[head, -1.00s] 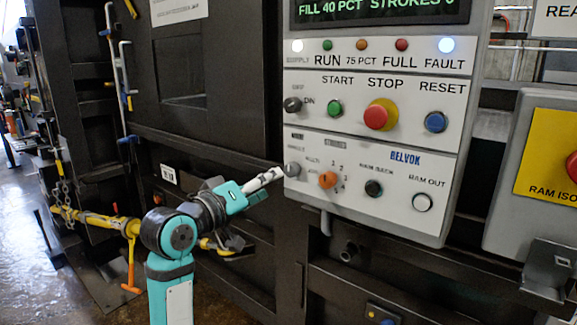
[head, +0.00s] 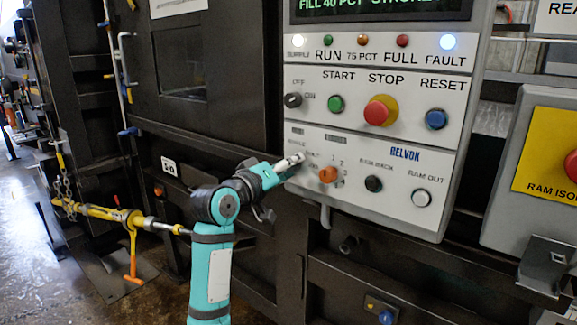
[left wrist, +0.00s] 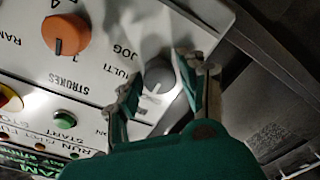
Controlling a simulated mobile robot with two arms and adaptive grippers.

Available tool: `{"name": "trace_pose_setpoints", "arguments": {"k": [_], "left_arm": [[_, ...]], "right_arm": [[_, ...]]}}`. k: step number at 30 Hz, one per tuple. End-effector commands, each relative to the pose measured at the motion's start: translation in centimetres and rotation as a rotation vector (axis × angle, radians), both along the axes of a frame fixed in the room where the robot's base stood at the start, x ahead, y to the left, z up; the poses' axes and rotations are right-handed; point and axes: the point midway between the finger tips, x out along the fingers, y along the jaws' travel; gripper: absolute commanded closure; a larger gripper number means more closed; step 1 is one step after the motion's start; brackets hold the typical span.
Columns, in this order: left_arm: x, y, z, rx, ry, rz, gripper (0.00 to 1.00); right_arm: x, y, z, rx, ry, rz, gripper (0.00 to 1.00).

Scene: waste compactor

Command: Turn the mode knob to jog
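The mode knob (left wrist: 158,76) is a small grey knob on the panel's lower section. In the left wrist view, labels reading JOG and MULTI show beside it; another label is partly hidden. My left gripper (left wrist: 160,73) is open, with one fingertip on each side of the knob. Small gaps seem to show between fingers and knob; contact cannot be told. In the head view, my left gripper (head: 295,160) reaches the panel's lower left and covers the mode knob. The knob's exact pointing direction is unclear. My right gripper is not in view.
The orange strokes knob (head: 328,175) sits just right of the gripper. The black ram back button (head: 373,184) and white ram out button (head: 421,198) are farther right. Above are the off/on switch (head: 293,100), green start button (head: 336,104) and red stop button (head: 380,111).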

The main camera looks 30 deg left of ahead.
Motion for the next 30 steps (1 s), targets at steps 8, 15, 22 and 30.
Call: {"name": "trace_pose_setpoints", "arguments": {"k": [8, 15, 22, 30], "left_arm": [[-0.03, 0.02, -0.01, 0.0, 0.0, 0.0, 0.98], [-0.03, 0.04, -0.04, 0.018, 0.0, 0.001, 1.0], [-0.02, 0.05, -0.02, 0.117, -0.006, 0.001, 1.0], [-0.02, 0.06, -0.01, 0.342, -0.022, 0.002, 1.0]], "right_arm": [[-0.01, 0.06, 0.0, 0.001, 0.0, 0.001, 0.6], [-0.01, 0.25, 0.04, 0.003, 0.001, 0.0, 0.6], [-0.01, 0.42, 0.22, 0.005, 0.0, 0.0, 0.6], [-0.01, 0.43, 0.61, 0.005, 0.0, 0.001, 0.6]]}}
